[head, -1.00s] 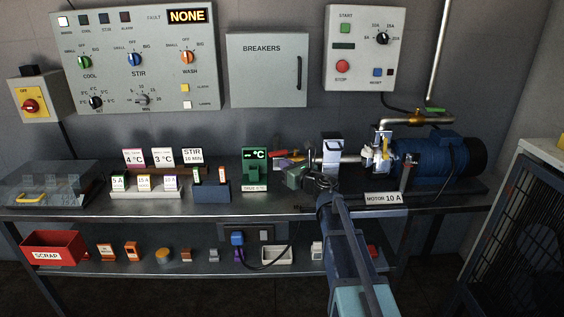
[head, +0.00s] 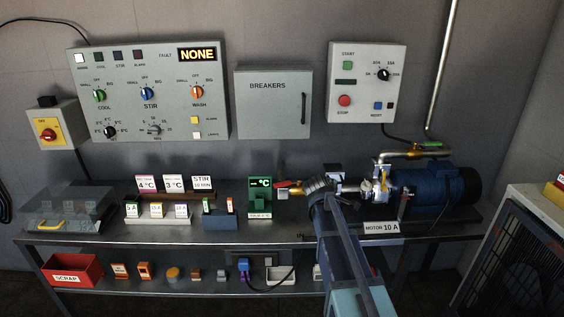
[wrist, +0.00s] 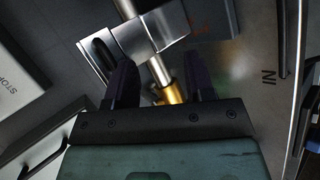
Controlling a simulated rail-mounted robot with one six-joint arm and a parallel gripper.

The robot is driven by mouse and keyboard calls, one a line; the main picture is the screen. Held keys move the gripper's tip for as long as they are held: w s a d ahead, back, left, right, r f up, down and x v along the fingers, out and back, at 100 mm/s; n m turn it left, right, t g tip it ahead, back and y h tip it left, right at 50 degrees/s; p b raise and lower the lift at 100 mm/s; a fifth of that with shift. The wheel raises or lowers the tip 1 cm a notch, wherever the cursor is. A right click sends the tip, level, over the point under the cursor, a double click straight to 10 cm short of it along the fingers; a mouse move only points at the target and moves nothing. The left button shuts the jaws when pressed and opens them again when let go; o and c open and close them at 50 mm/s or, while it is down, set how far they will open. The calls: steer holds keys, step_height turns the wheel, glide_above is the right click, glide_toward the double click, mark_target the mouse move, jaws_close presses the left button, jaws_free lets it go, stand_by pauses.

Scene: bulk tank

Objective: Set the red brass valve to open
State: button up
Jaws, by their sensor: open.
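The red valve handle (head: 283,184) shows in the head view just right of the green °C display. It sits beside a brass valve body (head: 298,190) at the left end of a metal pipe. The handle lies roughly along the pipe line; its exact angle is too small to tell. No red handle is clear there.
A pale pipe support block (wrist: 150,40) stands close beyond the left finger. In the head view, the green °C display (head: 260,195) is left of the valve. The blue motor (head: 435,187) and upright pipe (head: 441,75) stand right. A bench shelf (head: 215,284) runs below.

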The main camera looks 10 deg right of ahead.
steer(key=w+a+r+g+y+p, duration=0.3)
steer(key=w+a+r+g+p, duration=0.15)
steer(key=a+r+p, duration=0.3)
step_height(320, 180, up, 4)
steer(key=n+g+y+p, duration=0.3)
steer(key=n+p, duration=0.3)
steer(key=n, duration=0.3)
glide_above(281, 184)
steer(key=f+b, duration=1.1)
steer(key=shift+w+f, duration=0.1)
steer(key=shift+w, duration=0.1)
jaws_close()
